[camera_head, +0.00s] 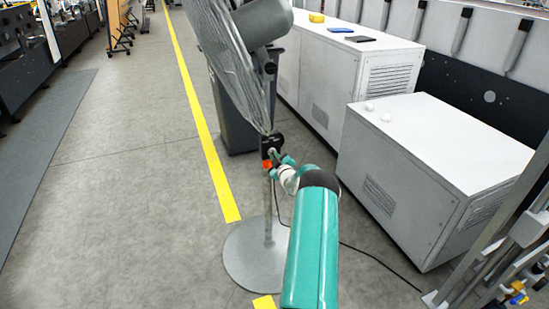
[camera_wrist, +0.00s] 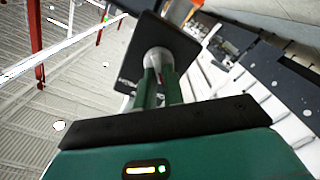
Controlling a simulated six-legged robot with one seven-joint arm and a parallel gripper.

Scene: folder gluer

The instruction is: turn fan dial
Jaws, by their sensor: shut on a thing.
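The fan (camera_head: 232,60) stands upright on a round grey base (camera_head: 243,262), with its silver pole in the middle of the head view. A dark control box (camera_head: 267,143) sits on the pole below the fan head. My gripper (camera_head: 279,160) is at this box. In the wrist view the dark box (camera_wrist: 183,42) is tilted, with the pale round fan dial (camera_wrist: 158,57) on its face. My gripper (camera_wrist: 156,74) has its two green fingers shut on the dial. The dial's markings cannot be read, and its far side is hidden by the fingers.
White cabinets (camera_head: 430,150) stand to the right, with a yellow item (camera_head: 316,17) and dark items on top. A dark bin (camera_head: 235,115) is behind the fan. A cable (camera_head: 385,262) runs over the floor. The floor at left is clear.

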